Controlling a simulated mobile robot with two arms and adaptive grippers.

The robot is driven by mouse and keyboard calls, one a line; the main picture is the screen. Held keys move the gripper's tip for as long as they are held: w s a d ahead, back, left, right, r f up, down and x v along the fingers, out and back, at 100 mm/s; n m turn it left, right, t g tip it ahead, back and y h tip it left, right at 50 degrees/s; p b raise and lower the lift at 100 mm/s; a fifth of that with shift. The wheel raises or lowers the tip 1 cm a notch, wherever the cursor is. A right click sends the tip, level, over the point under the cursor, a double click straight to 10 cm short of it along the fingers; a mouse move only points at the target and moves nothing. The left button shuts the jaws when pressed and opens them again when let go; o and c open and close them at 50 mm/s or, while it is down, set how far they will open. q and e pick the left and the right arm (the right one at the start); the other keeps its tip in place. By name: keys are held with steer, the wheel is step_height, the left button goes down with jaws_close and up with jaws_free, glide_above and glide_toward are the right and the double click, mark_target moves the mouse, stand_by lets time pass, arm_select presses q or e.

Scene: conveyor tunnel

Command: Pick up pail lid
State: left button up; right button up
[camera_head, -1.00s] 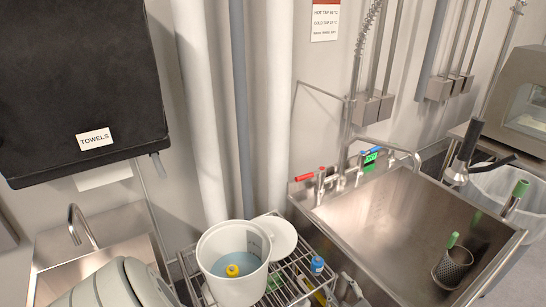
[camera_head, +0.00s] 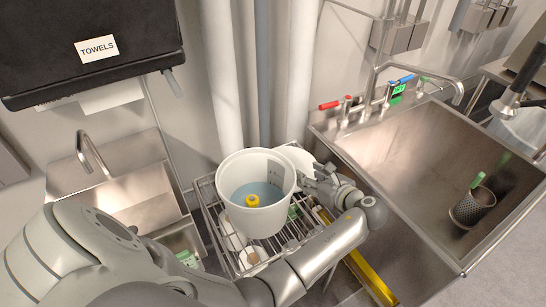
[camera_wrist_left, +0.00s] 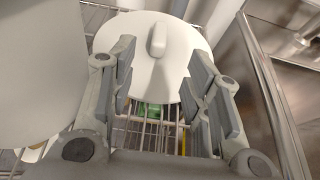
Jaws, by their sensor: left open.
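The pail lid (camera_wrist_left: 172,82) is a white disc with a small raised grip, lying on the wire rack just behind the white pail. In the head view a sliver of the lid (camera_head: 296,156) shows between the pail and my left gripper (camera_head: 317,172). In the wrist view my left gripper (camera_wrist_left: 161,62) is open, with its fingers on either side of the lid's near part and the raised grip between and beyond the tips. I cannot tell whether they touch the lid. The white pail (camera_head: 262,222) holds bluish liquid and a yellow object. My right gripper is not in view.
The pail's wall (camera_wrist_left: 40,70) is close on the left of my fingers. The wire rack (camera_head: 212,205) borders the steel sink (camera_head: 400,150), which has red and blue taps and a mesh cup (camera_head: 472,207). A black towel dispenser (camera_head: 90,50) hangs at upper left.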

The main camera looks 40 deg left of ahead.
mark_target(292, 163)
arm_select(q)
steer(key=x, duration=0.5)
steer(key=shift+w+a, duration=0.1)
steer(key=shift+a, duration=0.1)
steer(key=x, duration=0.5)
steer(key=shift+a+r, duration=0.15)
steer(key=shift+r, duration=0.1)
steer(key=shift+c, duration=0.3)
jaws_close()
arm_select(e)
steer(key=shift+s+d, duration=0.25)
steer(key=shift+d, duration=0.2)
